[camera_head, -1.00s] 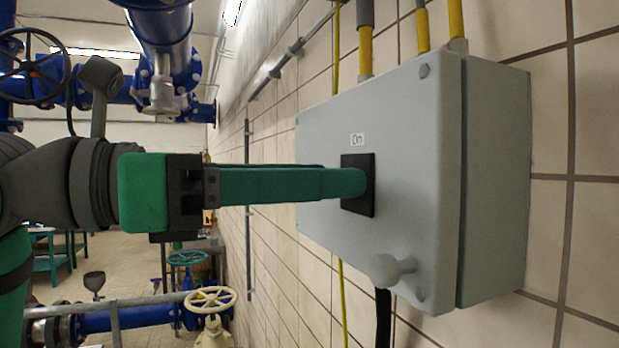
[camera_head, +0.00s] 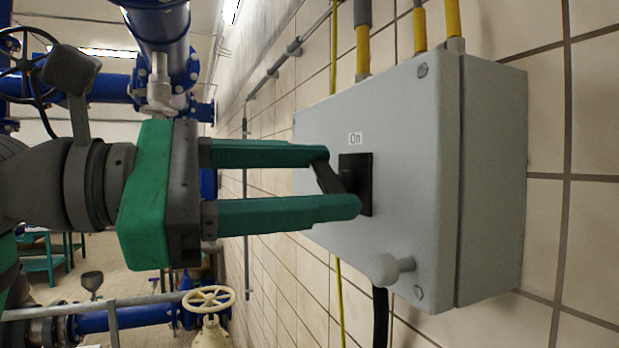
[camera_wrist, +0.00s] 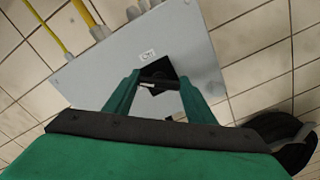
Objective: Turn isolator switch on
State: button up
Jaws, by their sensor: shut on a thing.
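The isolator switch is a black handle (camera_head: 330,178) on a square black plate (camera_head: 364,184), on the front of a grey box (camera_head: 410,170) on the tiled wall. A small label reading "On" (camera_head: 355,139) sits above the plate. My gripper (camera_head: 338,180) has its two green fingers apart, one above the other, with the handle between their tips. The handle stands tilted in the head view. In the wrist view my gripper (camera_wrist: 163,84) straddles the handle, and the black plate (camera_wrist: 165,70) shows behind it. The fingertips hide part of the handle.
A round grey knob (camera_head: 386,268) juts from the box's lower front. Yellow conduits (camera_head: 363,48) enter the box from above. Blue pipes (camera_head: 165,45) and a cream handwheel (camera_head: 209,299) stand at the left. A black cable (camera_head: 380,318) hangs below the box.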

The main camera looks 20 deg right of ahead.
jog(key=m, duration=0.5)
jog(key=shift+s+f+m, duration=0.1)
jog(key=shift+m, duration=0.2)
jog(key=m, duration=0.4)
jog(key=shift+f+m, duration=0.1)
jog(key=shift+m, duration=0.3)
jog(key=o, duration=1)
jog(key=shift+o, duration=0.2)
jog(key=a, duration=1.1)
jog(key=shift+s, duration=0.2)
jog(key=shift+w, duration=0.1)
